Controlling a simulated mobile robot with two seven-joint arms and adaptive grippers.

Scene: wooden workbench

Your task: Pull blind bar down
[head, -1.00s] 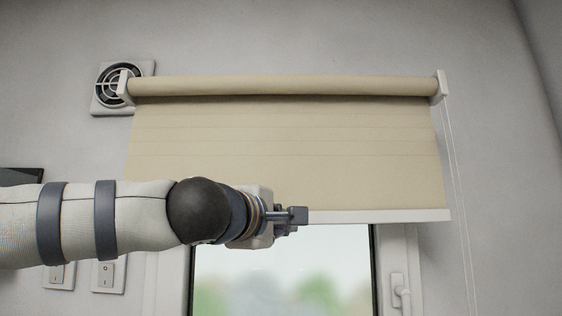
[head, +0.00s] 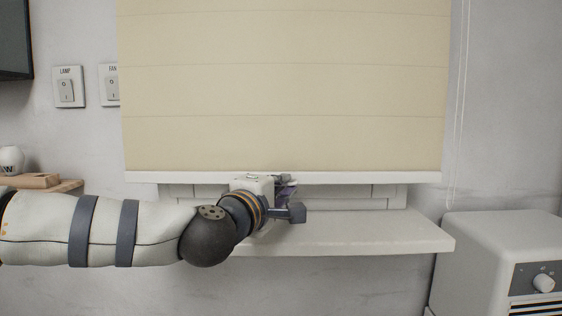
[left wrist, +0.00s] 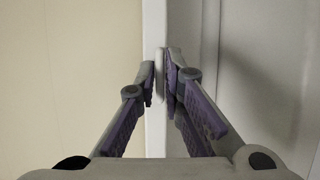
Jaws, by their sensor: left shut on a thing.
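The beige blind (head: 285,90) hangs unrolled over the window, and its white bottom bar (head: 370,177) runs level just above the window sill. My left gripper (head: 285,185) is at the middle of the bar. In the left wrist view the bar (left wrist: 155,110) shows as a white strip, and the purple-padded fingers of my left gripper (left wrist: 160,80) are shut on a small white tab (left wrist: 159,75) at it. My gripper hides part of the bar in the head view. My right gripper is not in view.
The white window sill (head: 350,235) juts out just below the bar. A white appliance with a knob (head: 490,265) stands at the right. Lamp and fan switches (head: 68,87) are on the wall at left, above a wooden shelf (head: 60,186). Thin cords (head: 458,110) hang right of the blind.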

